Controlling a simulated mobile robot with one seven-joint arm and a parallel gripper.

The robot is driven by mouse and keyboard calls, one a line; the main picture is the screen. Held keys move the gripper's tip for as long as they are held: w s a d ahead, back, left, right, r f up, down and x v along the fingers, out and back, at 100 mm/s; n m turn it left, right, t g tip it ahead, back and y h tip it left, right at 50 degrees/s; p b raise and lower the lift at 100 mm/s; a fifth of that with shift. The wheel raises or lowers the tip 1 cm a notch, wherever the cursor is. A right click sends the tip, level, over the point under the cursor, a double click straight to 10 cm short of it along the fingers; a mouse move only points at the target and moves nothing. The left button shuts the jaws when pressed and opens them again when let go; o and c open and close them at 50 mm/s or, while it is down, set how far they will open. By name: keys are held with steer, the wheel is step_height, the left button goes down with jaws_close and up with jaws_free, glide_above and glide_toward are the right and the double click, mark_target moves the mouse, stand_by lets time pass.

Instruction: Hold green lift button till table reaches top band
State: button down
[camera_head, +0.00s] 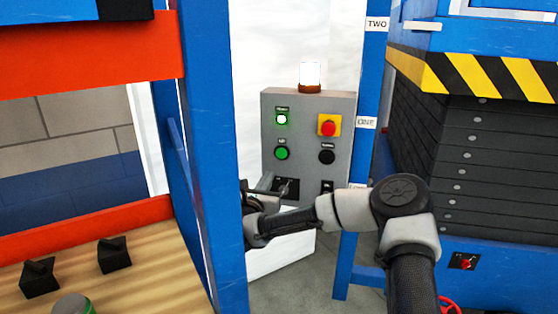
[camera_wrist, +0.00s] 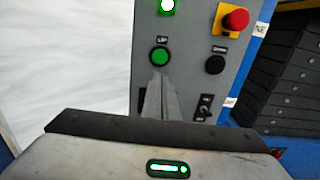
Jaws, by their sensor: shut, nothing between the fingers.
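The green lift button (camera_head: 282,153) is on the grey control panel (camera_head: 305,104), below a lit green lamp (camera_head: 282,119). In the wrist view the button (camera_wrist: 159,57) sits just beyond the fingertips. My gripper (camera_head: 285,187) is shut and empty, in front of the panel below the button. Its fingers (camera_wrist: 158,82) point toward the button; contact does not show. The lift table (camera_head: 480,76) at right has a yellow-black striped edge above dark bellows. A blue post beside it carries labels ONE (camera_head: 366,122) and TWO (camera_head: 376,23); a lower label is partly hidden by my arm.
A red stop button (camera_head: 328,126) on yellow and a black button (camera_head: 327,157) are right of the green ones. Switches sit lower on the panel. A white beacon (camera_head: 310,75) tops it. A blue upright (camera_head: 210,150) and orange-red rails stand at left.

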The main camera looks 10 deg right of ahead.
mark_target(281, 155)
steer(key=p+x, duration=0.1)
steer(key=x, duration=1.2)
steer(key=shift+w+d+r, duration=0.1)
steer(key=shift+w+d, duration=0.05)
steer(key=shift+w, duration=0.25)
steer(key=shift+w, duration=0.1)
